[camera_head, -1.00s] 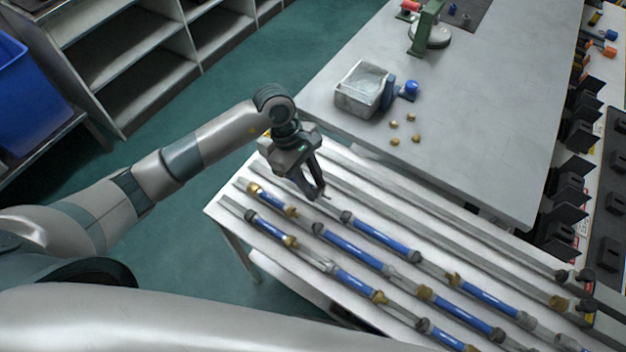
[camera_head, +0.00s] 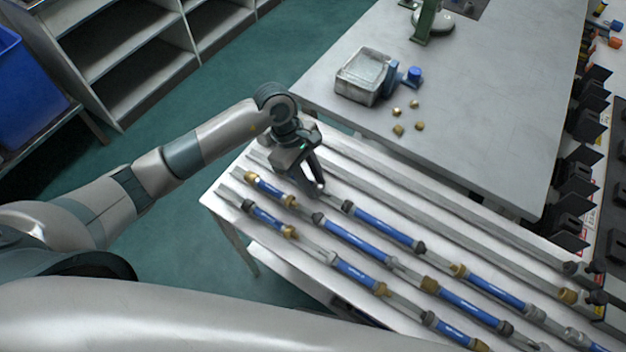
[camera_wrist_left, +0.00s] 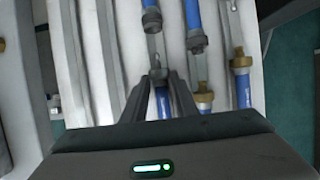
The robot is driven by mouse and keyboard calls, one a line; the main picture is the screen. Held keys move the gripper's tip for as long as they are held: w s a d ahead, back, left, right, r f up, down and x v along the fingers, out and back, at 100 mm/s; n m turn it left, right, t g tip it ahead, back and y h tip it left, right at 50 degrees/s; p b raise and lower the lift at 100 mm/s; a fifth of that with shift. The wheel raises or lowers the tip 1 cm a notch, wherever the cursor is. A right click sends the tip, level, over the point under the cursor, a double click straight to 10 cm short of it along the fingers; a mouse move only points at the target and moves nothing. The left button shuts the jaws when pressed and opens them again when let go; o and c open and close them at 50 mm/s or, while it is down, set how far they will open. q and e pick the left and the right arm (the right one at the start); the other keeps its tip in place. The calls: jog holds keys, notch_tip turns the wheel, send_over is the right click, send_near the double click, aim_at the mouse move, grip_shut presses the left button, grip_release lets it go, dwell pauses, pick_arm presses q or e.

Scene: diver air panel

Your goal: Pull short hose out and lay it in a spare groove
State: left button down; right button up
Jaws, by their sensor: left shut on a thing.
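My left gripper (camera_head: 318,188) is low over the slotted rack (camera_head: 226,182), close behind the left end of a blue hose (camera_head: 385,228). In the left wrist view its two fingers (camera_wrist_left: 159,84) are shut on a short blue hose (camera_wrist_left: 163,104) with a grey end fitting. The held hose lines up with the row of that blue hose; whether it touches the groove floor I cannot tell. In the head view the gripper hides most of it. Empty grooves (camera_head: 440,205) run along the back of the rack. My right gripper is not in view.
Other blue hoses with brass and grey ends (camera_head: 355,240) fill the front rows. Behind stands a grey table (camera_head: 470,130) with a clear-topped box (camera_head: 364,74), several loose brass pieces (camera_head: 398,130) and a green stand (camera_head: 425,22).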

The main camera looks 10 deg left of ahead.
pick_arm(q)
jog(key=c, duration=1.3)
grip_release()
jog(key=shift+c, duration=0.2)
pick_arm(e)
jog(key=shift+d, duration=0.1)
pick_arm(q)
jog(key=shift+w+a+r, duration=0.1)
jog(key=shift+a+r, duration=0.1)
jog(key=shift+r, duration=0.25)
jog(key=b+v, duration=0.5)
jog(key=v, duration=1.1)
jog(key=shift+r, duration=0.25)
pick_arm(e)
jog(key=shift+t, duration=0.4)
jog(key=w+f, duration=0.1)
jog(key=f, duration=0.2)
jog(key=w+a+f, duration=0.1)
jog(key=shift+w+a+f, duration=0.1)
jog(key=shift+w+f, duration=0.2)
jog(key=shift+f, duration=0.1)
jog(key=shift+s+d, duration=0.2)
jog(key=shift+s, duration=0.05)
